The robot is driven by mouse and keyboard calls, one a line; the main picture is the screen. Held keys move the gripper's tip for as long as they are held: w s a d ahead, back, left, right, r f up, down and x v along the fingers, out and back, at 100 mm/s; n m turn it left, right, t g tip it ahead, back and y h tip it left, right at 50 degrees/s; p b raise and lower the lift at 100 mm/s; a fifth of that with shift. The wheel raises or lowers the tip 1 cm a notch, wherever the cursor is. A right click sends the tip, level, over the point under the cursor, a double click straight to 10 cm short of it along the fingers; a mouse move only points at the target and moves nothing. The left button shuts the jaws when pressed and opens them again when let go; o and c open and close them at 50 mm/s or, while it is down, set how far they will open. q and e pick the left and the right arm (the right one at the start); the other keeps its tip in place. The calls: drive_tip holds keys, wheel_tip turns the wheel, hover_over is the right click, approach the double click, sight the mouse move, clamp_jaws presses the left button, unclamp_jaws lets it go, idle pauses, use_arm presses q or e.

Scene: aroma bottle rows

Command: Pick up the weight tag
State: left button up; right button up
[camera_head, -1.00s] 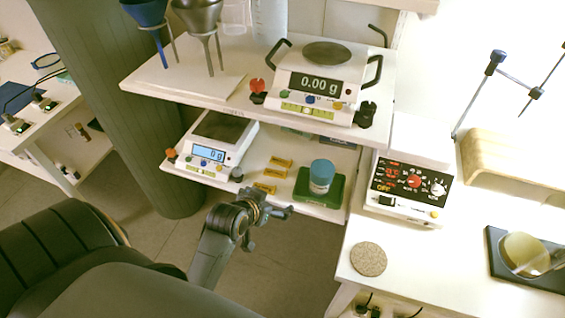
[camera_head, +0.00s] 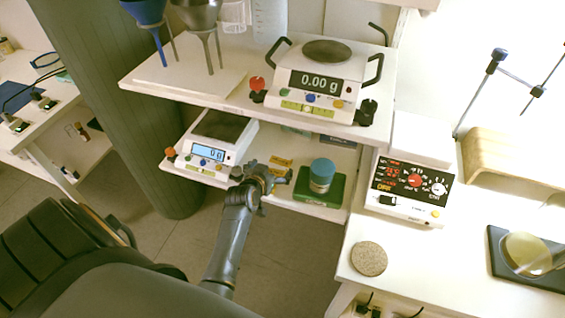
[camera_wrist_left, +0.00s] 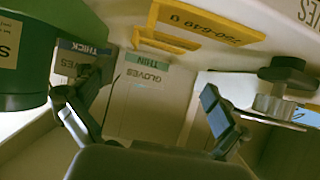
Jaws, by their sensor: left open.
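One tag (camera_head: 281,161) shows clearly in the head view, and part of another shows just beyond my gripper. In the left wrist view, a yellow tag with black printing (camera_wrist_left: 208,22) is at the top, upside down, with a second yellow piece just below it. My left gripper (camera_head: 267,178) is at the shelf's front edge, over the place of the nearer tags, and hides them. In the left wrist view, its two fingers (camera_wrist_left: 148,112) are spread, with nothing held between them. My right gripper is not in view.
A small scale (camera_head: 213,145) stands left of the gripper. The upper shelf (camera_head: 215,97) overhangs this space. Glove boxes (camera_wrist_left: 138,90) show in the left wrist view.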

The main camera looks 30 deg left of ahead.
sight(281, 160)
use_arm(q)
drive_tip(key=shift+x, duration=3)
drive_tip(key=shift+d, duration=0.15)
drive_tip(key=c, duration=1.5)
drive_tip(key=shift+s, duration=0.1)
drive_tip(key=c, duration=0.3)
drive_tip(key=shift+f, duration=0.1)
clamp_jaws()
